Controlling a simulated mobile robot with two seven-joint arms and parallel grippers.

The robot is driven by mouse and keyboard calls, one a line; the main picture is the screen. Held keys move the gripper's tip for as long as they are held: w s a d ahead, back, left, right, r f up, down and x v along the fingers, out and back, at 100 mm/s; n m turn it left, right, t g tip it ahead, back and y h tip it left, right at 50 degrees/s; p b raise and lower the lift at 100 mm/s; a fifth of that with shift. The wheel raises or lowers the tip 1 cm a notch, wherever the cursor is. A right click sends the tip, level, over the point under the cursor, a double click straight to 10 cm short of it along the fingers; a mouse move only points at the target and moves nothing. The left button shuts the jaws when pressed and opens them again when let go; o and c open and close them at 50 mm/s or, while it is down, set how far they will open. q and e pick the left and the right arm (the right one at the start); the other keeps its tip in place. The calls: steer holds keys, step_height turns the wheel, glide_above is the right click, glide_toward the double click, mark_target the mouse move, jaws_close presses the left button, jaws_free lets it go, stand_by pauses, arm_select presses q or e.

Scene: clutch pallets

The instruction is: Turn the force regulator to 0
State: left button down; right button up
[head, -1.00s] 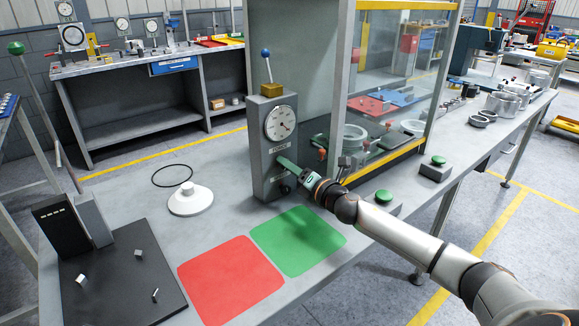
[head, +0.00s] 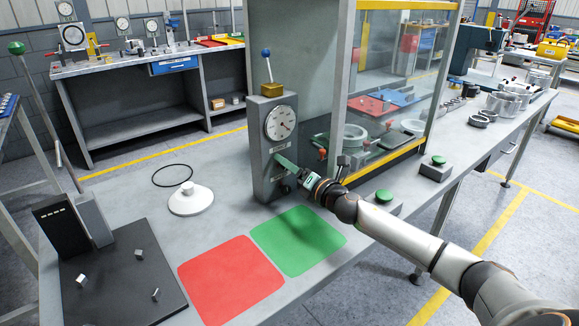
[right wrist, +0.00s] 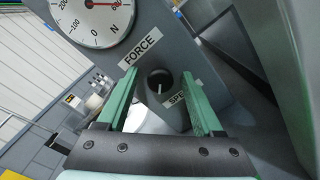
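The force regulator is a dark round knob (right wrist: 160,82) under the FORCE label on a grey box (head: 258,150). A white dial gauge (head: 281,123) sits above it; in the right wrist view its red needle points near 600. My right gripper (head: 281,160) reaches the front of the box, its green fingers level with the label. In the right wrist view the open fingers (right wrist: 159,74) stand either side of the knob with a gap; contact cannot be told. In the head view the fingers hide the knob. My left gripper is not in view.
A second dark knob (head: 286,188) sits lower on the box, and a blue-tipped lever (head: 266,62) stands on top. A glass cabinet (head: 395,70) is close on the right. Red (head: 230,280) and green (head: 298,240) mats lie in front. Green buttons (head: 384,196) stand at right.

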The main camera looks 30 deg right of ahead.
steer(key=shift+s, duration=0.1)
arm_select(q)
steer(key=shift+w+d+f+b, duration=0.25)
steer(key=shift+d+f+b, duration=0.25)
steer(key=shift+b, duration=0.35)
arm_select(e)
steer(key=s+d, duration=0.1)
steer(key=s, duration=1.1)
steer(key=shift+s, duration=0.1)
